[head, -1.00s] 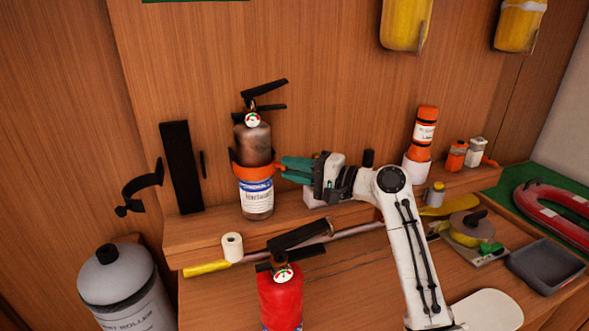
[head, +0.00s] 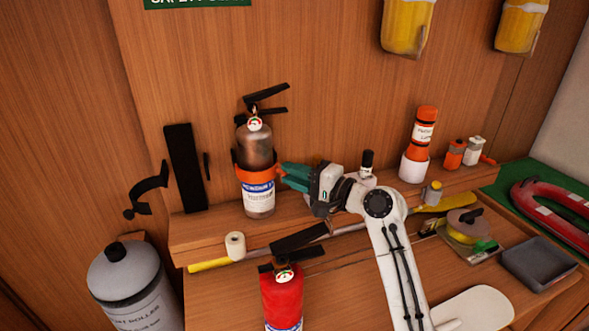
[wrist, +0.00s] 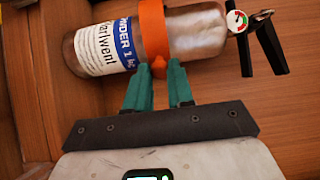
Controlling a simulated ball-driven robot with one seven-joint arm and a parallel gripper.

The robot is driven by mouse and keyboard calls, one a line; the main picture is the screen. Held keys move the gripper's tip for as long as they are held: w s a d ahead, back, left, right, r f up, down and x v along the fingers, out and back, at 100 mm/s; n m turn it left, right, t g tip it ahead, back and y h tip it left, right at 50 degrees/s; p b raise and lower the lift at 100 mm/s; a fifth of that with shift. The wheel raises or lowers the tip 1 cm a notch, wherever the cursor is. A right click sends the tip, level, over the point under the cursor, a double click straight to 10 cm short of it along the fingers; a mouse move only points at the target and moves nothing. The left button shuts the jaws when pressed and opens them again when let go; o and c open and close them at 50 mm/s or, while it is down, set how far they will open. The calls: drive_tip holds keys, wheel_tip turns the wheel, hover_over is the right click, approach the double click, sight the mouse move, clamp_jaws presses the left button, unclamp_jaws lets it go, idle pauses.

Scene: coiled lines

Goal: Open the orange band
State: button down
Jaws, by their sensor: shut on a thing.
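The orange band (head: 243,173) wraps around a silver fire extinguisher (head: 255,146) that stands upright on the wooden ledge against the wall. In the wrist view the band (wrist: 152,30) crosses the extinguisher body beside its blue and white label, and an orange tab (wrist: 188,64) sticks out from it. My gripper (head: 281,174) reaches in from the right at band height. Its teal fingers (wrist: 166,75) are shut on the band's orange tab. The far side of the band is hidden.
A red extinguisher (head: 283,300) stands in front, below the ledge. A white roll (head: 235,246) and a yellow-ended pole (head: 210,264) lie near it. An orange flare canister (head: 423,133) stands right on the ledge. A black bracket (head: 186,168) is at left.

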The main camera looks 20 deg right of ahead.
drive_tip(key=shift+f, duration=0.1)
drive_tip(key=c, duration=1)
unclamp_jaws()
drive_tip(key=b+v, duration=0.2)
drive_tip(key=v, duration=0.8)
drive_tip(key=shift+s+d, duration=0.3)
